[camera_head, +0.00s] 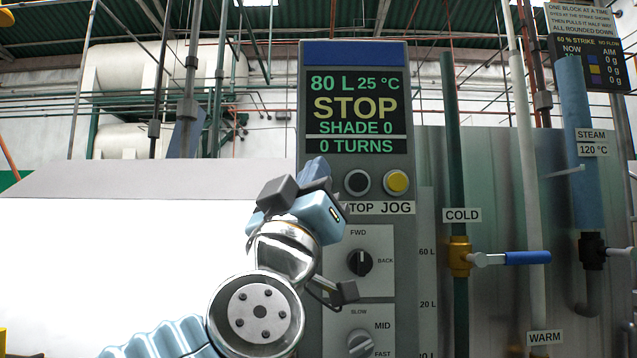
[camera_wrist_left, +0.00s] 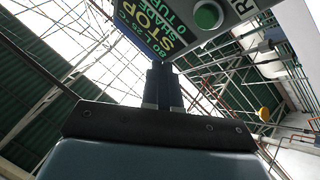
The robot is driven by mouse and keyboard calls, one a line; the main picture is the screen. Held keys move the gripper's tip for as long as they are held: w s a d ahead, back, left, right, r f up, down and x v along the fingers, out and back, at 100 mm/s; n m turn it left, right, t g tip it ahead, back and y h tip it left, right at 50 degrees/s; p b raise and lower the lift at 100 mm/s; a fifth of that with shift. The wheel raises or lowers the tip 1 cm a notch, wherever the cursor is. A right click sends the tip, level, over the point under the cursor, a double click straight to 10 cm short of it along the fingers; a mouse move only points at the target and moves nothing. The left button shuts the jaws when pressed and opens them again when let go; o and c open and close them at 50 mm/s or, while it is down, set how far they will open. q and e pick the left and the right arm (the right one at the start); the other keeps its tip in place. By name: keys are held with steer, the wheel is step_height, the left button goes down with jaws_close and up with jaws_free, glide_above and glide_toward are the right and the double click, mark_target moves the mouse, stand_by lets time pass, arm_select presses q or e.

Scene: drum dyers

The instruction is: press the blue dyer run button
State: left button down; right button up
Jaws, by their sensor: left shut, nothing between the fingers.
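The dyer's control panel (camera_head: 410,120) is a grey column with a blue band (camera_head: 353,53) on top. Its screen (camera_head: 355,105) reads STOP, 80 L, 25 °C, SHADE 0 and 0 TURNS. A black button (camera_head: 357,182) and a yellow button (camera_head: 397,182) sit above the STOP and JOG labels. My left gripper (camera_head: 317,167) is shut and empty in front of the panel's left side, hiding what lies behind it. In the left wrist view, a green button (camera_wrist_left: 208,16) beside a label starting with R shows to the right of the shut fingertips (camera_wrist_left: 163,68), apart from them. My right gripper is out of view.
Below the buttons are a FWD/BACK knob (camera_head: 359,262) and a speed knob (camera_head: 360,343). Right of the panel stand a cold pipe with a blue-handled valve (camera_head: 527,258) and a steam pipe (camera_head: 577,150). A white surface (camera_head: 110,260) fills the left.

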arm_select(q)
steer(key=w, duration=0.6)
steer(key=shift+w, duration=0.3)
stand_by(1.8)
steer(key=shift+w+p, duration=0.3)
steer(key=shift+w, duration=0.1)
